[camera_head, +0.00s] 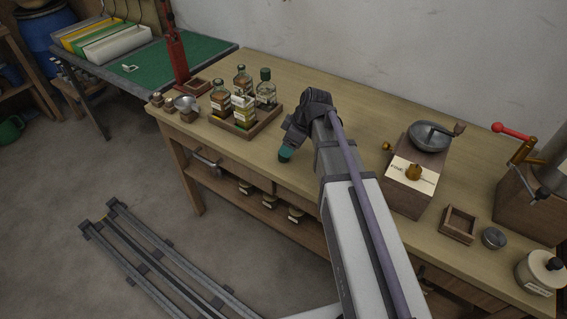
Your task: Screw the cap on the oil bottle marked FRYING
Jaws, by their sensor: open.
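Several small glass bottles stand in a wooden tray (240,134) on the bench. A brown bottle (221,99) is at the left, another brown bottle (243,82) at the back, and a paler bottle (265,93) with a dark green top at the right. A yellowish labelled container (243,111) is at the front. The labels are too small to read, so I cannot tell which is marked FRYING. My gripper (286,153) is open, pointing down near the bench's front edge, right of the tray and apart from it. Something teal shows at its tip; I cannot tell what it is.
A grinder (411,180), a small open wooden box (458,224), a round metal tin (493,238) and a white jar (541,273) stand at the right. A red press (177,58) and metal funnel (186,103) are left of the tray. Several jars sit on the lower shelf.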

